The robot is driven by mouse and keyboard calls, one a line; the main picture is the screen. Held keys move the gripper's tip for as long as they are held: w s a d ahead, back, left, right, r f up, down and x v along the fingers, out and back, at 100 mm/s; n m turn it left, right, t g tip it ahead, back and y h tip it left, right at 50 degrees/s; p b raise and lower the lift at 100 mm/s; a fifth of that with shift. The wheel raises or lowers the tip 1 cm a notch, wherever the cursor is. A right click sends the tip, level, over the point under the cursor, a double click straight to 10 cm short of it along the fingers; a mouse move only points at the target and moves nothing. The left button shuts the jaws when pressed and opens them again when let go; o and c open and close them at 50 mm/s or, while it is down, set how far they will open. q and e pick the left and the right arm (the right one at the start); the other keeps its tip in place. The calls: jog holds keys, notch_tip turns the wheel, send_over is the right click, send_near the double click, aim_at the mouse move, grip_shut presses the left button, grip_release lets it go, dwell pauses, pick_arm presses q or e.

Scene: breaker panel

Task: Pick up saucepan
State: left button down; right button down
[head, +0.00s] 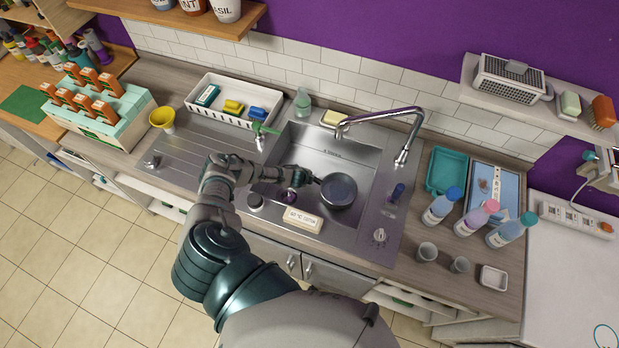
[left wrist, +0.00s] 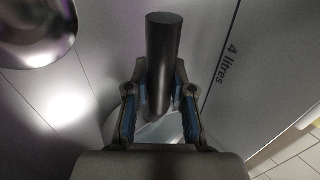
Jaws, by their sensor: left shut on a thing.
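The dark saucepan (head: 339,191) is at the steel sink basin (head: 313,147), its open top facing up and its handle pointing left. I cannot tell whether it rests on the basin floor or is raised. My left gripper (head: 308,176) is at the handle end, left of the pan. In the left wrist view the dark round handle (left wrist: 164,50) stands between the two fingers of my left gripper (left wrist: 160,98), which are shut on it. The pan body is not clear in that view. My right gripper is not in view.
The chrome faucet (head: 385,113) arches over the basin's back right. Several bottles, cups (head: 427,252) and a teal tray (head: 446,170) occupy the right counter. The drainboard (head: 200,147) is mostly clear.

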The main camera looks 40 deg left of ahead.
pick_arm(q)
notch_tip(320, 180, up, 2)
jog(key=shift+w+r, duration=0.1)
jog(key=shift+w, duration=0.05)
jog(key=shift+r, duration=3.75)
jog(key=shift+r, duration=0.1)
